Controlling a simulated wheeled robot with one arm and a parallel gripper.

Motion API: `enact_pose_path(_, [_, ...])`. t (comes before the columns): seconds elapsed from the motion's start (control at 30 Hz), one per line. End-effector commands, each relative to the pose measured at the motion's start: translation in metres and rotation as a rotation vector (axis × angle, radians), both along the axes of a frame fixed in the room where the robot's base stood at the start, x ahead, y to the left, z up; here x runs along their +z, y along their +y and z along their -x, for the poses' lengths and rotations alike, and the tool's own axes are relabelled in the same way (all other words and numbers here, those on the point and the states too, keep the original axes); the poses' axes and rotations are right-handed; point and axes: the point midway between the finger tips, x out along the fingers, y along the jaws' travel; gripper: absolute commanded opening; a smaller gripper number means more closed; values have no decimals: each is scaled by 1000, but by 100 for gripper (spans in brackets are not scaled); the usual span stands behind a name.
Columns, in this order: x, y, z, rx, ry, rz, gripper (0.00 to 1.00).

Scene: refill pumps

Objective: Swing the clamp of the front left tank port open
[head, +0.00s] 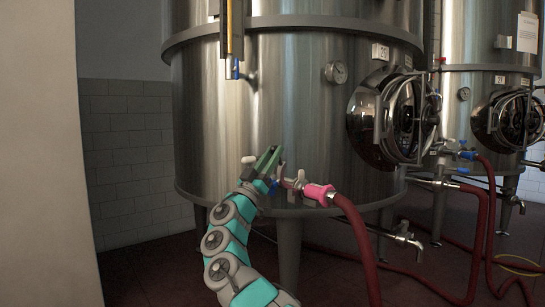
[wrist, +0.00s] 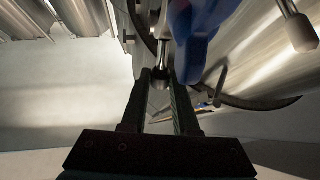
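The front left tank (head: 290,110) is a large steel cylinder. Low on its front is a port with a metal clamp (head: 297,183), whose wing nut stands up, and a pink hose end (head: 318,194) to its right. My gripper (head: 270,158) is at the left of this port, its dark fingers pointing up near the tank wall. In the wrist view my gripper (wrist: 161,85) has its fingers apart, with a round-ended metal rod (wrist: 161,75) between or just beyond the tips; contact is unclear. A blue handle (wrist: 195,35) is close above the fingers.
A red hose (head: 358,235) runs from the pink end down to the floor. A pale knob (head: 248,160) is beside my gripper and shows at upper right in the wrist view (wrist: 301,34). A round hatch (head: 400,115) and steel tap (head: 405,237) are to the right.

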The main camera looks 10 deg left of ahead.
Motion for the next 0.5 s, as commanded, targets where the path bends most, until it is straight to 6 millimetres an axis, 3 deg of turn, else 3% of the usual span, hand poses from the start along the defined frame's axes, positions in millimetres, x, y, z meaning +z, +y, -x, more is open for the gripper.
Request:
enact_pose_path(0.03, [0, 0, 0, 0, 0, 0, 35])
enact_pose_path(0.23, [0, 0, 0, 0, 0, 0, 57])
enact_pose_path(0.5, [-1, 0, 0, 0, 0, 0, 57])
